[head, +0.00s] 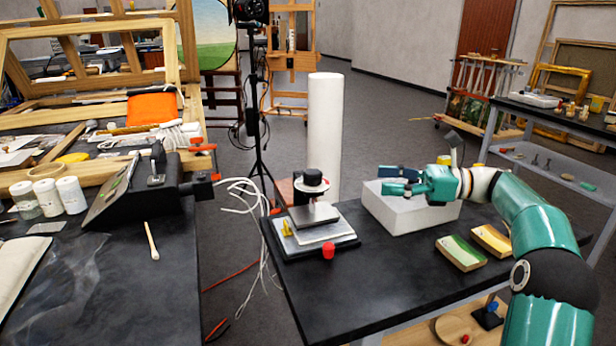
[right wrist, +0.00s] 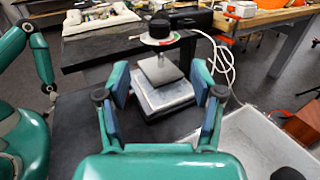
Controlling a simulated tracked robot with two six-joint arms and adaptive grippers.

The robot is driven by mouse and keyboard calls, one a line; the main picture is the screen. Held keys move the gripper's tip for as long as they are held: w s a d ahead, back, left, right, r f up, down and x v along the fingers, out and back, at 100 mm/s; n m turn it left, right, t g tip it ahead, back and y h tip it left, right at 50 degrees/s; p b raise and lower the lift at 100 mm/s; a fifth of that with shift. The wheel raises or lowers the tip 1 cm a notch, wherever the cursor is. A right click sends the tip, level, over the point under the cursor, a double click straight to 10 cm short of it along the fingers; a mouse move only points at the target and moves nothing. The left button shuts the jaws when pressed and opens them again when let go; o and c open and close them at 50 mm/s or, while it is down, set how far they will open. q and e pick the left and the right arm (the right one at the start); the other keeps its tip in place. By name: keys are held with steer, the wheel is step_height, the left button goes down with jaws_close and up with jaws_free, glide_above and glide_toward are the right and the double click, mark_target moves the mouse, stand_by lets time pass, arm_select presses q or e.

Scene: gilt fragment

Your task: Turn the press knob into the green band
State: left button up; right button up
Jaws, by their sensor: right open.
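The press (head: 315,215) stands on the right dark table, with a flat metal plate over a pale base. Its black knob (head: 312,176) sits on top above a white dial disc (head: 311,187). In the right wrist view the knob (right wrist: 159,26) is beyond the fingers, and the dial (right wrist: 158,39) carries small coloured marks. The green band and any pointer are too small to make out clearly. My right gripper (head: 388,180) is open and empty, to the right of the knob and apart from it, its fingers towards the press. My left gripper is not in view.
A white open box (head: 412,215) is beneath my right gripper. A red knob (head: 328,251) is at the press's front edge. A green block (head: 461,252) and a yellowish one (head: 491,241) lie to the right. A white column (head: 324,135) rises behind. The table's front is clear.

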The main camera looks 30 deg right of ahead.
mark_target(313, 177)
steer(key=b+x, duration=0.3)
steer(key=x, duration=1.2)
steer(key=shift+w+a, duration=0.1)
steer(key=shift+a, duration=0.2)
steer(key=c, duration=1)
steer(key=shift+d, duration=0.2)
steer(key=shift+c, duration=0.8)
steer(key=shift+a, duration=0.2)
